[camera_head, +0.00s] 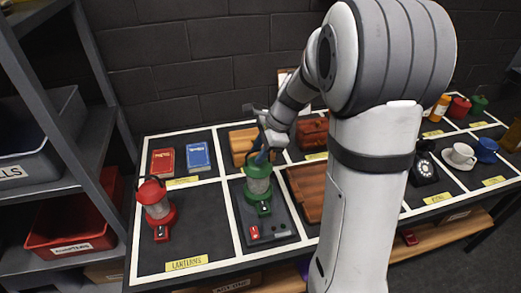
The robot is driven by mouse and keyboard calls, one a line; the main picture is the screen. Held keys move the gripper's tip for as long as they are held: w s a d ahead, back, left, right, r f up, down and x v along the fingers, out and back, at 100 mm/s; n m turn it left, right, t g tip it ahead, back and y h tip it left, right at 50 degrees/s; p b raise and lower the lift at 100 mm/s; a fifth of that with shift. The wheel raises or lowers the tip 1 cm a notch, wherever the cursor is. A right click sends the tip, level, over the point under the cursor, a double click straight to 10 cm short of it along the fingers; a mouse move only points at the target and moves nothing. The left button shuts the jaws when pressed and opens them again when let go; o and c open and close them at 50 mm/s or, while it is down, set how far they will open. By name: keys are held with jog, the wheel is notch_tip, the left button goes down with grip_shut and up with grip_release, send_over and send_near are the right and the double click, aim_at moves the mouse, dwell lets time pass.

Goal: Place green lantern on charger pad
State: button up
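The green lantern (258,184) stands upright, with its base over or on the dark charger pad (287,214); I cannot tell if the base touches it. A small red item (254,232) and a small grey-green item (280,229) show on the front part of the pad. My gripper (262,155) is at the top of the green lantern, by its handle. The fingers are small and partly merged with the lantern top, so I cannot tell whether they are closed on it. A red lantern (157,206) stands to the left, in the section labelled lanterns.
Red and blue books (198,157) lie behind the red lantern. Wooden trays (307,190) lie right of the green lantern, partly behind my arm. A black phone (424,168) and cups (460,156) stand at the right. A shelf (93,165) with bins borders the table's left side.

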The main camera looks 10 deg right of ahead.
jog(key=v, duration=1.2)
jog(key=s+a+f+n+h, duration=0.2)
jog(key=s+n, duration=0.6)
jog(key=s, duration=0.2)
jog(key=s+a+f+n+t+h, duration=0.1)
jog(key=s+a+f+n+h, duration=0.1)
jog(key=s+n, duration=0.7)
jog(key=shift+s+n+h+b, duration=0.3)
jog(key=shift+s, duration=0.1)
jog(key=shift+a, duration=0.1)
